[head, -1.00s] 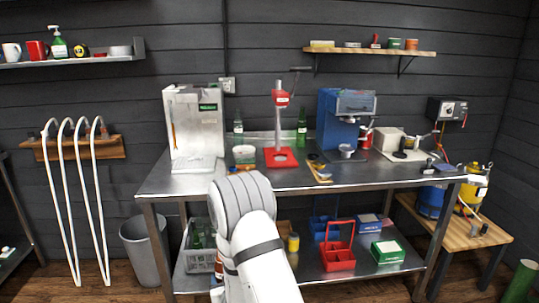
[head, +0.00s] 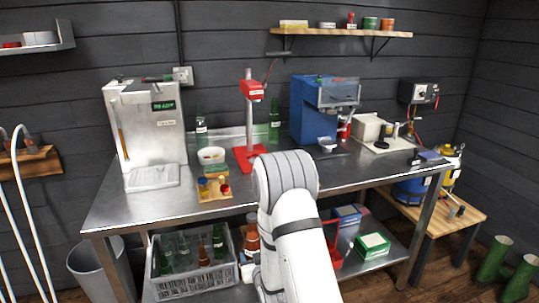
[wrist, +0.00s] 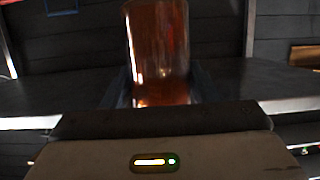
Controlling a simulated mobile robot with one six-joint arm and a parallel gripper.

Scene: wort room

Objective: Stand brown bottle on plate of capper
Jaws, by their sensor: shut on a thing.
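A brown bottle (wrist: 157,45) stands between the fingers of my gripper (wrist: 160,97) in the wrist view, and the gripper is shut on it. The bottle's ends are cut off or hidden there. In the head view the brown bottle (head: 252,240) shows beside my arm, below the bench top and just right of the grey crate; the arm hides most of the gripper. The capper (head: 252,91) stands on the steel bench, with a red head on a pale post. Its red plate (head: 243,157) at the foot appears empty, partly hidden by my arm.
The steel bench (head: 130,207) has its front edge above the held bottle. A wooden block with small coloured pieces (head: 213,189) and a white tub (head: 211,155) stand left of the capper. Green bottles (head: 274,122) stand behind. The grey crate (head: 195,283) holds several bottles.

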